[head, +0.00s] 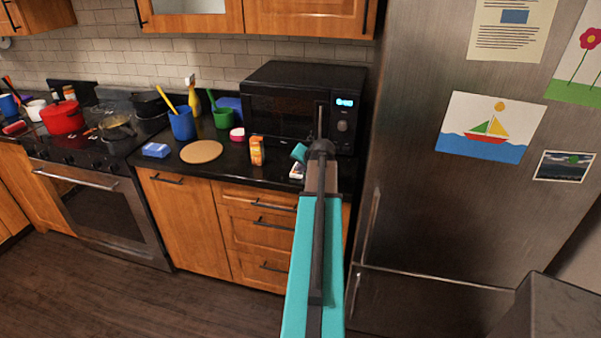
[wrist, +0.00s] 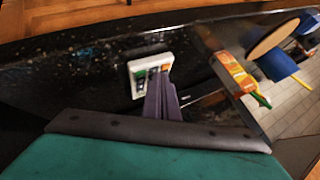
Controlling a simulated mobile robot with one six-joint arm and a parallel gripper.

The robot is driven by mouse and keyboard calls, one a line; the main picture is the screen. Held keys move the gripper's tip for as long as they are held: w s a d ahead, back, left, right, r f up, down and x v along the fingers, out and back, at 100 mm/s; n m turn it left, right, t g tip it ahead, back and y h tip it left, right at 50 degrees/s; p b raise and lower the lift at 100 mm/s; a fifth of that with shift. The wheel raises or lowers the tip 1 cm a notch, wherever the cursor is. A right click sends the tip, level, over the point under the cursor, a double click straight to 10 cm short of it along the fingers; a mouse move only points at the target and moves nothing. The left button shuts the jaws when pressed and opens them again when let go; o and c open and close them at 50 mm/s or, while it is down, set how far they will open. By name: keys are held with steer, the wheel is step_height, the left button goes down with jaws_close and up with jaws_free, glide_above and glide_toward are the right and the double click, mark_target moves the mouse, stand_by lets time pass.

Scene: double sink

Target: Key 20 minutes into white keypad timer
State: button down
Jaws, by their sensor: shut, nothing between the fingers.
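The white keypad timer (wrist: 146,68) lies on the black counter in the wrist view. Its face has small dark, green and blue patches; its digits are too small to read. My gripper (wrist: 161,80) is shut and empty, its grey-purple fingers over the right part of the timer's face. Whether the tips touch it I cannot tell, and they hide part of the keys. In the head view the timer (head: 296,173) is a small white shape near the counter's front edge, below the microwave and partly hidden by my wrist.
An orange bottle (head: 257,151) stands left of the timer; it also shows in the wrist view (wrist: 233,72). The black microwave (head: 302,108) is behind, and the steel fridge (head: 430,220) rises to the right. A round board (head: 201,152) and blue cup (head: 183,125) are farther left.

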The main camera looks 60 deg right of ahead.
mark_target(301, 175)
steer(key=shift+r, duration=0.15)
steer(key=shift+r+p, duration=0.35)
steer(key=shift+r, duration=0.2)
stand_by(0.4)
steer(key=shift+r+p, duration=1.2)
steer(key=shift+r, duration=1.3)
